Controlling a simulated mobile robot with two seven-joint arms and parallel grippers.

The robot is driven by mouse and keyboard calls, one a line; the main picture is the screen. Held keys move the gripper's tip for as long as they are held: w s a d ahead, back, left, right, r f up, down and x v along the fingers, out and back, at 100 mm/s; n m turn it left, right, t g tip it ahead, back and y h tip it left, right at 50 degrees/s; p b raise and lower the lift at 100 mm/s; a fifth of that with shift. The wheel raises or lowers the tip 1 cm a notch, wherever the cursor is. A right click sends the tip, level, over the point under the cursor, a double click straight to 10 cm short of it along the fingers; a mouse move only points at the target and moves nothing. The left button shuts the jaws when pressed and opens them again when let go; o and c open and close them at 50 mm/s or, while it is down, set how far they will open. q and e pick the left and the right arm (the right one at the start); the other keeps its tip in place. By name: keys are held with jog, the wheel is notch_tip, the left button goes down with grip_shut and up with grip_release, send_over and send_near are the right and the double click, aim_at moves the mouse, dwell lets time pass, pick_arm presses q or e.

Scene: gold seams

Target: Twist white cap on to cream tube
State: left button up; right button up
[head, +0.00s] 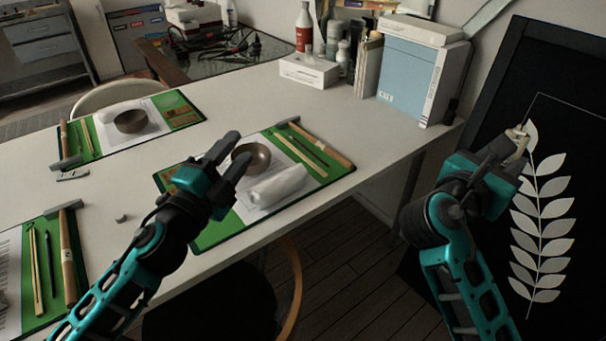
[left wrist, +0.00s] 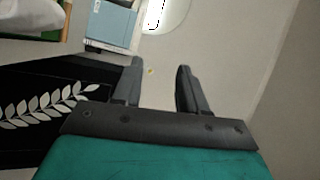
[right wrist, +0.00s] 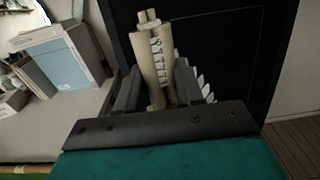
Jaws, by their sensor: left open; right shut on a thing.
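My right gripper (head: 514,143) is shut on the cream tube (head: 517,133), held in front of the black leaf panel. In the right wrist view the tube (right wrist: 147,62) stands up between the fingers (right wrist: 150,85), with a pale pattern down its middle and a narrow end at the top. My left gripper (head: 240,150) is open, its fingers apart in front of the middle work mat in the head view. In the left wrist view nothing is between its fingers (left wrist: 160,66) except a tiny yellowish spot beyond. I cannot make out the white cap in any view.
The white table (head: 375,140) holds green work mats with tools and bowls. A white wrapped roll (head: 275,187) lies on the middle mat. A small grey piece (head: 121,218) lies nearby. A blue box (head: 410,80) stands at the back right. The black leaf panel (head: 585,130) rises at right.

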aim_at(120, 217)
pick_arm(q)
jog(key=w+d+m+g+h, duration=0.2)
jog(key=d+m+g+h, duration=0.2)
jog(key=m+g+h, duration=0.7)
pick_arm(e)
jog(key=shift+r+g, duration=0.1)
jog(key=shift+g, duration=0.2)
pick_arm(q)
jog(key=a+f+m+g+y, duration=0.2)
jog(key=a+f+m+y, duration=0.4)
jog(key=m+y, duration=0.25)
pick_arm(e)
jog(key=shift+d+m+h, duration=0.1)
jog(key=shift+m+h, duration=0.2)
jog(key=shift+r, duration=0.1)
jog(key=shift+g, duration=0.3)
pick_arm(q)
jog(key=s+a+r+g+y, duration=0.1)
jog(key=a+g+y, duration=0.4)
jog(key=a, duration=2.2)
jog(key=s+y, duration=0.1)
jog(key=y, duration=0.4)
jog(key=shift+s+r+g, duration=0.2)
jog(key=shift+r+g, duration=0.1)
jog(key=shift+r, duration=0.1)
jog(key=shift+m, duration=0.25)
